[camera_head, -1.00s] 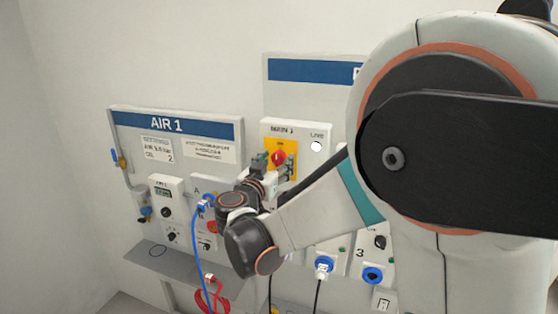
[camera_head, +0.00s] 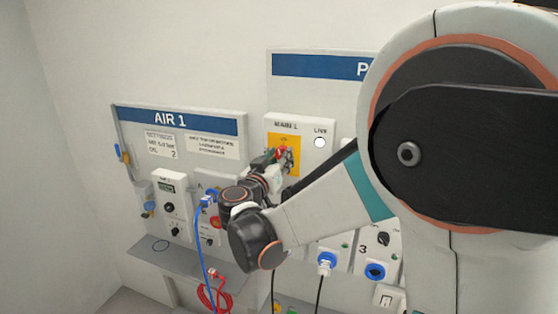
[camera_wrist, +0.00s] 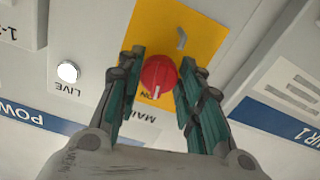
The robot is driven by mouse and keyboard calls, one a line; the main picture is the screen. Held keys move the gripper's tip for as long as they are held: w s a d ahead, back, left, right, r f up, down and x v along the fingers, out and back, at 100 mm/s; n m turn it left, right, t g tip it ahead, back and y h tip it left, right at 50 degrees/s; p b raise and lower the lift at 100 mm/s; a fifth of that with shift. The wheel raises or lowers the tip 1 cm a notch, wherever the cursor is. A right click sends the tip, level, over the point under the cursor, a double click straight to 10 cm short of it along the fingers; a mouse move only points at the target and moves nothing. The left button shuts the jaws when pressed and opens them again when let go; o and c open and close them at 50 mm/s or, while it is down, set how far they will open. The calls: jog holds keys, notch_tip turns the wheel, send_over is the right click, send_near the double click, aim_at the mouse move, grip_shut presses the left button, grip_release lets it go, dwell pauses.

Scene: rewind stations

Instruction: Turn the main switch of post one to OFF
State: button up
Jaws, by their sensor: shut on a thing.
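The main switch is a round red knob (camera_wrist: 158,76) on a yellow plate (camera_wrist: 192,22), under the MAIN 1 label. My gripper (camera_wrist: 160,68) has one finger on each side of the knob and is shut on it. The wrist view is roughly upside down. A white mark on the knob's rim points towards a small label that seems to read ON. In the head view my gripper (camera_head: 278,160) covers part of the red knob (camera_head: 282,151) and the yellow plate (camera_head: 289,141).
A round white LIVE lamp (camera_head: 320,142) is beside the switch, on the same white box. The AIR 1 board (camera_head: 218,122) is to the left, with a blue hose (camera_head: 206,255) and a red coil (camera_head: 212,297). Plugged sockets (camera_head: 326,262) are below. My arm hides much of the right.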

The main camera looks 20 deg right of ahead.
jog(key=n, duration=0.5)
jog(key=shift+b, duration=0.35)
dwell(0.4)
jog(key=o, duration=1.1)
jog(key=shift+c, duration=0.2)
